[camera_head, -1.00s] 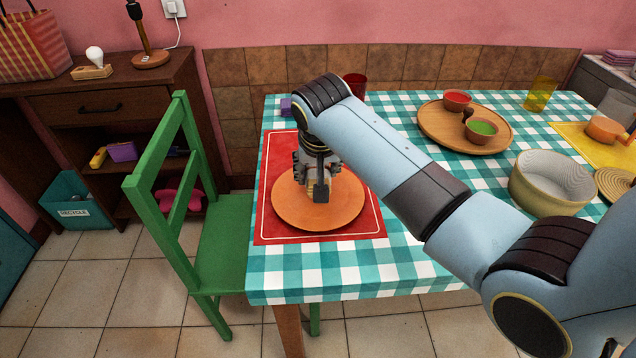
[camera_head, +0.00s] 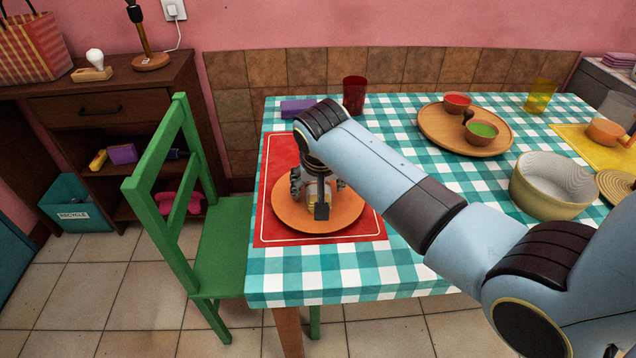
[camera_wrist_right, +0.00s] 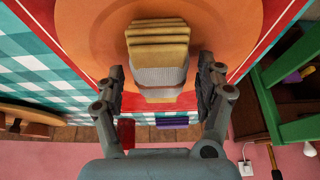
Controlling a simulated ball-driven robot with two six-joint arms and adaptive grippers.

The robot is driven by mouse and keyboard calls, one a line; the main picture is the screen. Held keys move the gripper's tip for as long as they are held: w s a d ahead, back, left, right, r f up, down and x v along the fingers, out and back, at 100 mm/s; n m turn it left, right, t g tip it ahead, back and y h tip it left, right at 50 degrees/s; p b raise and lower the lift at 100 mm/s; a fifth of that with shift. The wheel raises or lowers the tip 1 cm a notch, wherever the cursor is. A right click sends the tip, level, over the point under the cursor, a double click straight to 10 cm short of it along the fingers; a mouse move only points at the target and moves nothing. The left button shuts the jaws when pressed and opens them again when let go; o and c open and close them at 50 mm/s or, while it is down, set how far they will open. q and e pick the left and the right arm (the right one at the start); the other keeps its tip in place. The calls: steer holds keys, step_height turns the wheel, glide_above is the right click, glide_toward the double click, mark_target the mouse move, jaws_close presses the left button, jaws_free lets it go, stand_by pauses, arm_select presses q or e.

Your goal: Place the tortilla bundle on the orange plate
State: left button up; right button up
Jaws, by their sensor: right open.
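In the head view the orange plate (camera_head: 290,212) sits on a red placemat at the table's left end. My right gripper (camera_head: 319,208) is low over the plate, mostly hiding the bundle. In the right wrist view my right gripper (camera_wrist_right: 157,75) is open, with a finger on each side of the bundle and gaps between. My left gripper is not in view.
A dark red cup (camera_head: 354,95) and a purple block (camera_head: 298,107) stand behind the placemat (camera_head: 268,180). A wooden tray (camera_head: 440,130) with two bowls and a pale basket (camera_head: 552,185) are to the right. A green chair (camera_head: 190,200) stands left of the table.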

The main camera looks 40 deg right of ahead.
steer(key=p+v, duration=0.2)
steer(key=v, duration=0.9)
steer(key=shift+w+r, duration=0.1)
steer(key=shift+r, duration=0.05)
steer(key=shift+a+r, duration=0.15)
steer(key=shift+r, duration=0.3)
